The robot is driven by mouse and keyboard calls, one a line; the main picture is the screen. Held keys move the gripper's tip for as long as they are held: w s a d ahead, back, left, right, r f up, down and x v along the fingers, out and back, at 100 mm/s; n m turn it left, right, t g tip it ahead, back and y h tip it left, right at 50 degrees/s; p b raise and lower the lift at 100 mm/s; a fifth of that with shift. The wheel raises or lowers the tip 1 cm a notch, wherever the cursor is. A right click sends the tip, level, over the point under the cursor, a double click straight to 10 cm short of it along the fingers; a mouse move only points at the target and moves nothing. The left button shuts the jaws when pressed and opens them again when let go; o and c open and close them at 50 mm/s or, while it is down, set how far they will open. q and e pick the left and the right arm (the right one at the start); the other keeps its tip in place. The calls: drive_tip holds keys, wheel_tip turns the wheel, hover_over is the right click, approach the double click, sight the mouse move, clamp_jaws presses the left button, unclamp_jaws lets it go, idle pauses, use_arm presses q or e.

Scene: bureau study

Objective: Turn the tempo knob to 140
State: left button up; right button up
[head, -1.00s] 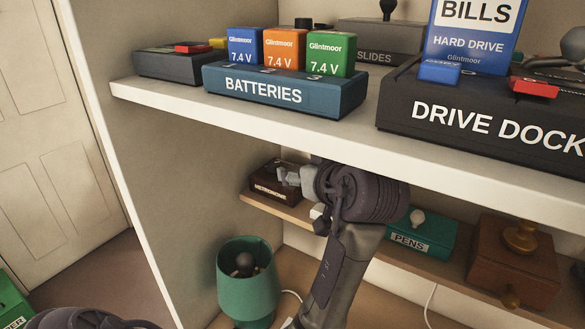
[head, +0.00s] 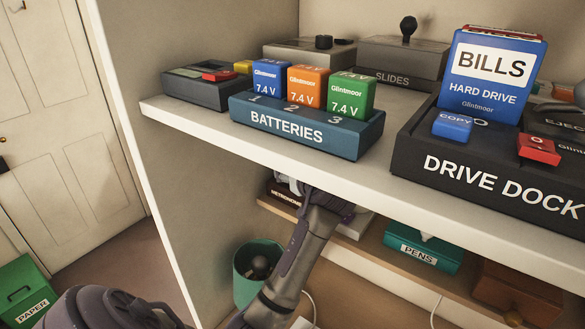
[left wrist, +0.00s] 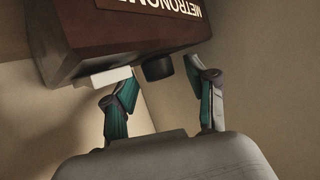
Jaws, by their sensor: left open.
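The metronome is a dark reddish-brown box (head: 285,190) on the lower shelf, mostly hidden behind the upper shelf's edge in the head view. The left wrist view shows it close up (left wrist: 130,35), with its label, a dark round knob (left wrist: 157,68) and a white block (left wrist: 111,77) low on its front. My left gripper (left wrist: 160,82) is open, its two fingers spread, with the dark knob between and apart from them. In the head view my left arm reaches under the upper shelf and its fingers are mostly hidden. I cannot read any tempo setting. My right gripper is not in view.
The upper shelf (head: 270,165) overhangs the arm and holds the batteries dock (head: 300,125) and the drive dock (head: 480,170). A green pot (head: 245,285) stands below, left of the arm. A teal pens box (head: 423,247) and a brown wooden box (head: 515,290) are to the right.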

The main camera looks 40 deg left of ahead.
use_arm(q)
clamp_jaws()
idle(0.3)
drive_tip(key=shift+m+t, duration=0.3)
drive_tip(key=shift+t, duration=0.1)
drive_tip(key=m+t+h, duration=0.2)
drive_tip(key=m, duration=0.1)
drive_tip(key=m+t+h, duration=0.1)
drive_tip(key=t, duration=0.1)
drive_tip(key=shift+s+a+h, duration=0.25)
drive_tip(key=shift+s+h, duration=0.05)
drive_tip(key=shift+a+m+t+h, duration=0.1)
drive_tip(key=shift+m+t+h, duration=0.5)
drive_tip(key=shift+m+h, duration=0.65)
drive_tip(key=shift+a+m+t+h, duration=0.1)
drive_tip(key=shift+m+t+h, duration=0.5)
drive_tip(key=shift+m+h, duration=0.6)
drive_tip(key=shift+m+h, duration=0.25)
unclamp_jaws()
drive_tip(key=shift+s, duration=0.1)
